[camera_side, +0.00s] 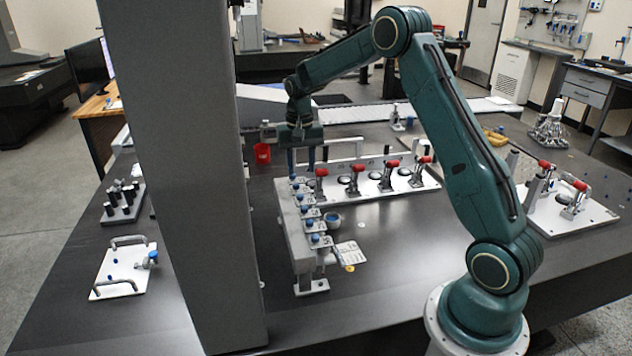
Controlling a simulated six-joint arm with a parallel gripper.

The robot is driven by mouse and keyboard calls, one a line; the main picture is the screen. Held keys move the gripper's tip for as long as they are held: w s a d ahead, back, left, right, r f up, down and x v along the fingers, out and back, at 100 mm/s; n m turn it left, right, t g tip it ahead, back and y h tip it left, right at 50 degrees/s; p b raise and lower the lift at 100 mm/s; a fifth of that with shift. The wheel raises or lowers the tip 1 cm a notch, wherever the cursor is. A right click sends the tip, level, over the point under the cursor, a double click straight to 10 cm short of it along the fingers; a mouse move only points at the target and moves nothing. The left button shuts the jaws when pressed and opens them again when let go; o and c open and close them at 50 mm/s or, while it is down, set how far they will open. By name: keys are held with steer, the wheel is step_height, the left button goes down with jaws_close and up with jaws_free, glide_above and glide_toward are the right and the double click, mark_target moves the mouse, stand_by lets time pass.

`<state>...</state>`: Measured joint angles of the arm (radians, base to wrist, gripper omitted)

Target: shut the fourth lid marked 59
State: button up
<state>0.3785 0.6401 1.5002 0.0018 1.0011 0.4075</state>
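A long grey block (287,222) on low feet carries a row of several small flat lids with blue knobs, running from back to front. The nearest lid (316,240) and the others behind it look roughly flat at this size. Their numbers are too small to read, so I cannot tell which is marked 59 or whether it stands open. My gripper (302,167) is above the far end of the row, pointing down. Its two fingers are apart with nothing visible between them. The fingertips partly cover the farthest lids, and I cannot tell if they touch anything.
A white plate with several red-handled toggle clamps (392,165) stands right behind the row. A thick grey column (190,170) rises at left.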

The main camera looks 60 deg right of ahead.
step_height(320, 180, up, 6)
steer(key=shift+f, duration=0.1)
stand_by(0.5)
steer(key=s+a+r+n+t, duration=0.3)
steer(key=s+a+r+n, duration=0.1)
steer(key=s+a+r, duration=0.9)
steer(key=s+a+f+n+t, duration=0.1)
steer(key=s+a+n, duration=0.1)
steer(key=s, duration=0.7)
steer(key=s+a+f+n+t, duration=0.1)
steer(key=s+a+f+n, duration=0.1)
steer(key=s, duration=0.6)
steer(key=shift+s+a+f+n+t, duration=0.35)
steer(key=shift+a+n, duration=0.15)
steer(key=shift+a, duration=0.65)
